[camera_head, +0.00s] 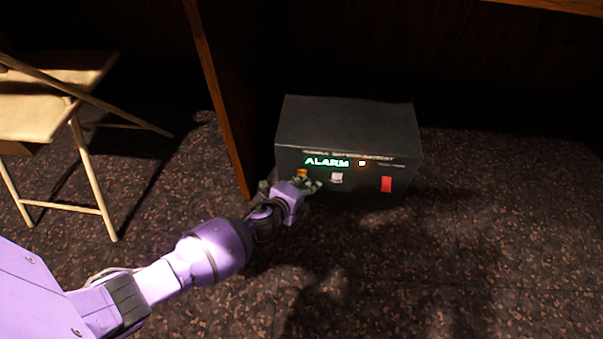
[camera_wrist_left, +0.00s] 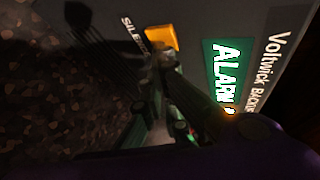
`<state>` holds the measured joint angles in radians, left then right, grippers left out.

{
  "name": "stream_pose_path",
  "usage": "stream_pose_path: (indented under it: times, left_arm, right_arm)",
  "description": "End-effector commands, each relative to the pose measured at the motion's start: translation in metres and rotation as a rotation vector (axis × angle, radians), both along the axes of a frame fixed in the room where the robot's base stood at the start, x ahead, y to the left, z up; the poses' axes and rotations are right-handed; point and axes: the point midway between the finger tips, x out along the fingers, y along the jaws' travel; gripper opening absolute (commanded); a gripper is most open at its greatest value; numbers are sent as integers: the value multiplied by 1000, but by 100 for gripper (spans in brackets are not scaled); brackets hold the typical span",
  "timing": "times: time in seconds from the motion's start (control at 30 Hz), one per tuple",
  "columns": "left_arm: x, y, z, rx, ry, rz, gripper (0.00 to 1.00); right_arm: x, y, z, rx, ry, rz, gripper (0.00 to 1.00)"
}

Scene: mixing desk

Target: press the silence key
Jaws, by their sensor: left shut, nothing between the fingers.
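A dark box (camera_head: 345,125) stands on the carpet, its front face lit by a green ALARM display (camera_head: 326,162). The display also shows in the left wrist view (camera_wrist_left: 222,75). The silence key is an orange-yellow key (camera_head: 302,173) at the left of the front face. In the left wrist view the key (camera_wrist_left: 162,38) sits beside a partly hidden label beginning "SILE". My left gripper (camera_head: 312,186) is shut and empty at the front face, close to the key. In the left wrist view its fingertips (camera_wrist_left: 160,60) overlap the key's edge; I cannot tell whether they touch. My right gripper is not in view.
The front face also carries a white key (camera_head: 337,176), a red switch (camera_head: 386,184) and a small lit lamp (camera_head: 362,163). A wooden panel (camera_head: 222,105) stands left of the box. A folding chair (camera_head: 75,125) is at the far left. Carpet at right is clear.

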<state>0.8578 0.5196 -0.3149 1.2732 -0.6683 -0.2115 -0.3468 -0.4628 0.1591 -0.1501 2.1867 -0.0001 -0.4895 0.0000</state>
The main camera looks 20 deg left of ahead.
Motion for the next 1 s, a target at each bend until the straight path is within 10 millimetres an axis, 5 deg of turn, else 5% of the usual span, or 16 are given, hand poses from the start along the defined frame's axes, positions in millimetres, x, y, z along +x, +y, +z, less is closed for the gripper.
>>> stream_pose_path:
  times: [1.0]
  left_arm:
    - [-12,-3,1,0,-1,0,0]
  right_arm:
    - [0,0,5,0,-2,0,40]
